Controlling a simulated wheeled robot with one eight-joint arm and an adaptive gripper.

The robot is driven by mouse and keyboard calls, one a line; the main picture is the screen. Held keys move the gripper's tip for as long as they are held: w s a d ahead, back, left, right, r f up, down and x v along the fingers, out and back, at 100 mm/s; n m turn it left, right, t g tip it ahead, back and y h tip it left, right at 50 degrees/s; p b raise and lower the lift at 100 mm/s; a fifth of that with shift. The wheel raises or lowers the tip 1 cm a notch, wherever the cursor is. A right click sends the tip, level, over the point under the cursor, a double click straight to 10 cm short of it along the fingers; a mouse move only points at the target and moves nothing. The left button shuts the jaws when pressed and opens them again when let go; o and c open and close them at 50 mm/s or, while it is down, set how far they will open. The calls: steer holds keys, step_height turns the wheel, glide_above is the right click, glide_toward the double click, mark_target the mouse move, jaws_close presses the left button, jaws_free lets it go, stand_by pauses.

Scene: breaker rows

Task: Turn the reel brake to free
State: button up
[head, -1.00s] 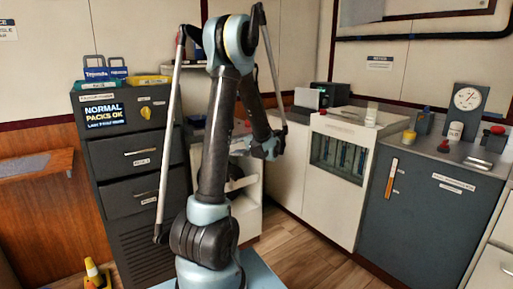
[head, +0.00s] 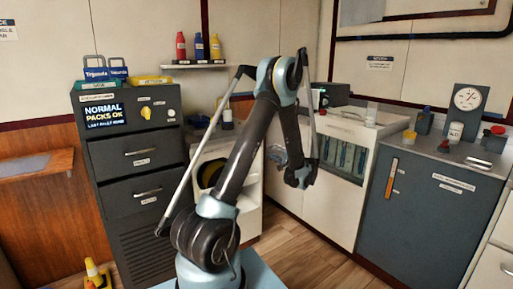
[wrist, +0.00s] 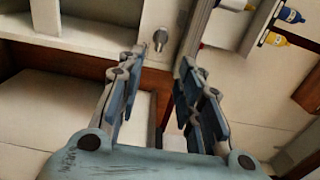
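I cannot make out a part that is clearly the reel brake. A dark round reel with a yellow edge (head: 211,173) shows inside the opening of the white cabinet (head: 250,192), partly behind my arm. My gripper (head: 277,155) is in front of the pale cabinets, to the right of that opening. In the wrist view my gripper (wrist: 160,64) is open, with its fingers apart and nothing between them. A small metal knob (wrist: 160,39) shows just beyond the fingertips; I cannot tell what it belongs to.
A dark drawer cabinet (head: 132,207) with a yellow knob (head: 146,112) stands left. Red, blue and yellow bottles stand on a wall shelf (head: 196,66). A dark blue cabinet (head: 430,215) with an orange handle (head: 392,178) stands right. Wooden floor (head: 292,262) is clear.

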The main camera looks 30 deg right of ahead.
steer(key=w+a, duration=0.1)
steer(key=w, duration=1.3)
steer(key=shift+w, duration=0.3)
steer(key=shift+a, duration=0.1)
jaws_close()
